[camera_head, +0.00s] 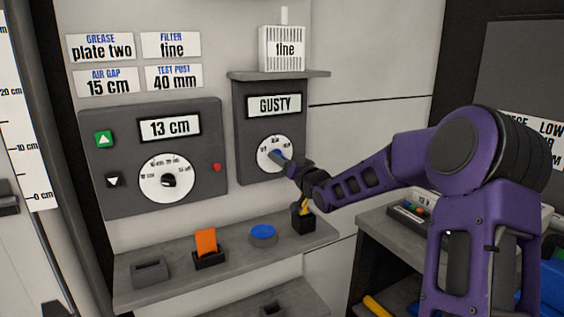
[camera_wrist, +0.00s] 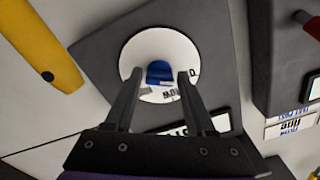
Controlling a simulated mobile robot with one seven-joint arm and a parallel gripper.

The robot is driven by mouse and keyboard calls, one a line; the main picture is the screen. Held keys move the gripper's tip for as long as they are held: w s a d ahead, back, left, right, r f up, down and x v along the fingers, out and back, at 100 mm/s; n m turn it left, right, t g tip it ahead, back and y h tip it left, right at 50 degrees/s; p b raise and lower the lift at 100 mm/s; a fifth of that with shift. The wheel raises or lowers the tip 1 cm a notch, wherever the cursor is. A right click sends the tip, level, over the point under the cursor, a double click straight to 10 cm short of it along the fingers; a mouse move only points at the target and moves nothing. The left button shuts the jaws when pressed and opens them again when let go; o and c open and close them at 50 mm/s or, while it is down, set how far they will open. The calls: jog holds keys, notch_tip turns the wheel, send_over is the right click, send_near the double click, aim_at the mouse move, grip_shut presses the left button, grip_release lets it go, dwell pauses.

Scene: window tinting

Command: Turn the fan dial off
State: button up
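The fan dial (camera_head: 265,153) is a white round face with a blue knob on a dark grey panel (camera_head: 243,130). The display above it reads "GUSTY". In the wrist view the blue knob (camera_wrist: 159,73) sits between the two fingertips of my gripper (camera_wrist: 160,76), with a visible gap on each side. My gripper (camera_head: 282,158) reaches the dial from the right in the head view and is open. It partly hides the dial's lower right. The printed marks on the face are too small to read surely.
Left is a larger panel (camera_head: 100,185) showing "13 cm", with its own dial (camera_head: 166,177) and a red button (camera_head: 217,167).

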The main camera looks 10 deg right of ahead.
jog(key=shift+o, duration=1.1)
jog(key=shift+s, duration=0.1)
jog(key=p+v, duration=0.2)
jog(key=v, duration=1.5)
jog(key=shift+s, duration=0.1)
